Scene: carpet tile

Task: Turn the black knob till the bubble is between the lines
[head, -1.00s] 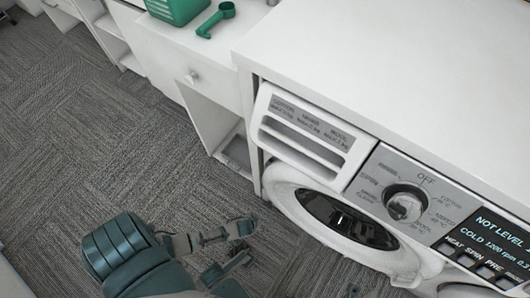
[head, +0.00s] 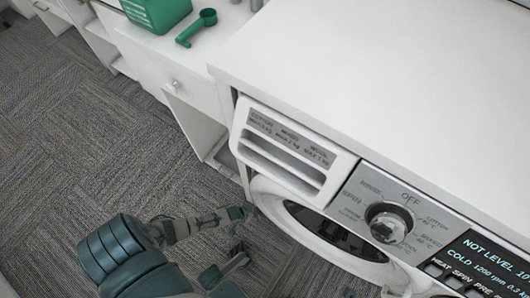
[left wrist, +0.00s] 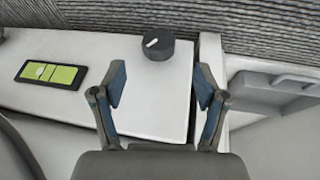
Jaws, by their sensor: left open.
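In the left wrist view a round black knob (left wrist: 158,46) with a white mark sits on a white surface, near its edge. A yellow-green level vial (left wrist: 52,73) in a black frame lies left of it. A paler spot shows in the vial's left half; I cannot tell exactly where the bubble lies against the lines. My left gripper (left wrist: 160,86) is open and empty, with the knob beyond its fingertips, apart from them. In the head view my left gripper (head: 240,238) is low, in front of the washing machine (head: 350,80). My right gripper is not in view.
The washer's front has a dial (head: 389,222), an open-fronted drawer (head: 285,150) and a display (head: 482,262) reading "NOT LEVEL". A green basket (head: 157,12) and green scoop (head: 197,27) stand on the white cabinet. Grey carpet (head: 70,140) is clear at left.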

